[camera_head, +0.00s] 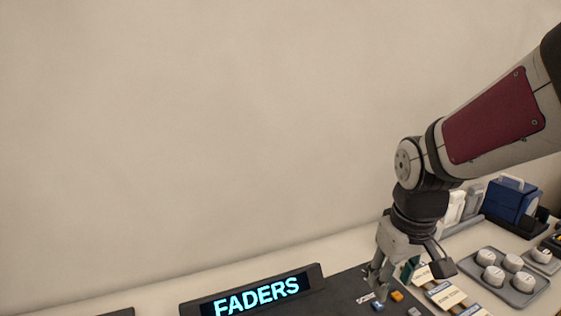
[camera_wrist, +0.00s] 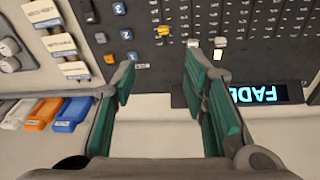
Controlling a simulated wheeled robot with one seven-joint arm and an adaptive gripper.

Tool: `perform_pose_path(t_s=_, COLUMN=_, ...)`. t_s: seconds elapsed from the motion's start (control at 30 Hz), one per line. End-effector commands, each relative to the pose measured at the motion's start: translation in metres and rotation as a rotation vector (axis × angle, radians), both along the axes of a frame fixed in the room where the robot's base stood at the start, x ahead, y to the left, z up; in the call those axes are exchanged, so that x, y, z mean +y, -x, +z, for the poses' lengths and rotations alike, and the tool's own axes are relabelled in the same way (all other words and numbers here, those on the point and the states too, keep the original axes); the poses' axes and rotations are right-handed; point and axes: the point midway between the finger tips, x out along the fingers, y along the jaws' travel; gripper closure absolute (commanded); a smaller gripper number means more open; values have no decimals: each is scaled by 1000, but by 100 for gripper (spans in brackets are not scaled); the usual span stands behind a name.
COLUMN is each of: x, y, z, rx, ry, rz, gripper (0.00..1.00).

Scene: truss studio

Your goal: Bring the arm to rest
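My gripper (camera_head: 392,281) hangs fingers-down over the dark console (camera_head: 340,287) at the lower right of the head view. In the wrist view, my gripper's (camera_wrist: 158,70) two green-padded fingers stand well apart. No object shows between them, so it is open and empty. The console panel (camera_wrist: 270,45) with its rows of small marks lies beyond the fingertips. My arm reaches in from the right edge of the head view, bent down at the wrist.
A lit FADERS sign (camera_head: 257,297) stands left of my gripper. A grey tray (camera_head: 528,297) of white knobs and a blue box (camera_head: 512,203) are on the right. Blue (camera_wrist: 72,114), orange (camera_wrist: 45,114) and white pieces show in the wrist view.

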Motion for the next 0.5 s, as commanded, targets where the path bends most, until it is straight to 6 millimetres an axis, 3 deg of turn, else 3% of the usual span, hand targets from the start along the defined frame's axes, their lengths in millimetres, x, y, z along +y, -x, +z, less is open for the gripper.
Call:
perform_pose_path(t_s=0.03, x=1, y=11, z=16, rx=-36, ry=0, rz=-20, gripper=60)
perform_pose_path(t_s=0.2, x=5, y=47, z=53, rx=-130, ry=-20, rz=-90, gripper=60)
perform_pose_path(t_s=0.5, x=11, y=109, z=91, rx=-276, ry=-93, rz=-191, gripper=60)
